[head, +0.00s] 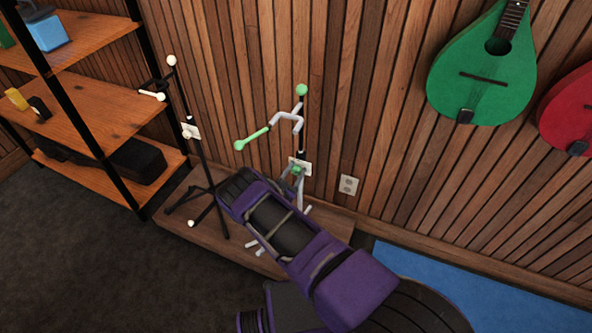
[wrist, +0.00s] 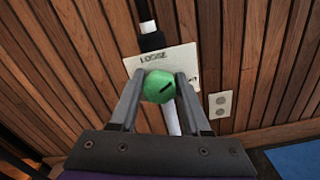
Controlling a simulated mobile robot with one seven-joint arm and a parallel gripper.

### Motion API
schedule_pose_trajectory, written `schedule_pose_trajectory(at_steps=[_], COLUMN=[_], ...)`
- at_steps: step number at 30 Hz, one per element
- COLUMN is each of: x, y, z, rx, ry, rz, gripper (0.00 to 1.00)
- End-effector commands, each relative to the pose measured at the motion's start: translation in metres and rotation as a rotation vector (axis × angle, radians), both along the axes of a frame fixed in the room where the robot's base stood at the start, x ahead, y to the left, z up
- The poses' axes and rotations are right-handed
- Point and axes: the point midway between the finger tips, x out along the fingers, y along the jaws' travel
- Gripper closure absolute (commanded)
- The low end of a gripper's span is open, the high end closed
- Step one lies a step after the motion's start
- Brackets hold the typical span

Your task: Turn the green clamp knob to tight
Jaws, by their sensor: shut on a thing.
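The green clamp knob (wrist: 158,86) sits between the two grey fingers of my gripper (wrist: 160,90) in the wrist view, which are shut on it. A short dark mark on its face lies near level, tilted slightly up to the right. Behind it is a white plate (wrist: 165,58); the word LOOSE reads at its top, and lettering at its right edge is mostly hidden by a finger. In the head view the knob (head: 296,170) shows small at the plate on the stand with green tips (head: 302,91), with my gripper (head: 294,176) at it.
A second stand with cream tips (head: 190,131) stands to the left on the low wooden platform (head: 185,222). A shelf unit (head: 95,105) is farther left. Green (head: 483,75) and red (head: 570,115) instruments hang on the slatted wall at right. A wall outlet (head: 348,185) is right of the knob.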

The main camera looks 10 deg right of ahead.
Motion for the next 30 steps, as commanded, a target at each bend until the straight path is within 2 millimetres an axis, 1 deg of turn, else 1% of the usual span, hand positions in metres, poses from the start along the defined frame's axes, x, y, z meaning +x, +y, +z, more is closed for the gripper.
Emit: schedule_pose_trajectory(at_steps=[4,14,15,17,18,19,27,30], x=[-0.0001,-0.0002,-0.0002,-0.0002,-0.0002,-0.0001,-0.0006,-0.0048], y=[0.0002,0.0,0.0,0.0,0.0,0.0,0.0003,0.0036], z=[0.0,0.0001,0.0001,0.0,0.0,0.0,0.0,0.0002], rx=[0.059,0.07,0.07,0.069,0.069,0.069,0.068,0.069], ry=[-0.04,-0.047,-0.047,-0.046,-0.046,-0.046,-0.046,-0.045], rz=[0.001,0.0,0.0,0.0,0.0,0.0,0.0,0.001], gripper=[1.0,1.0,0.46,0.35,0.28,0.25,0.25,0.25])
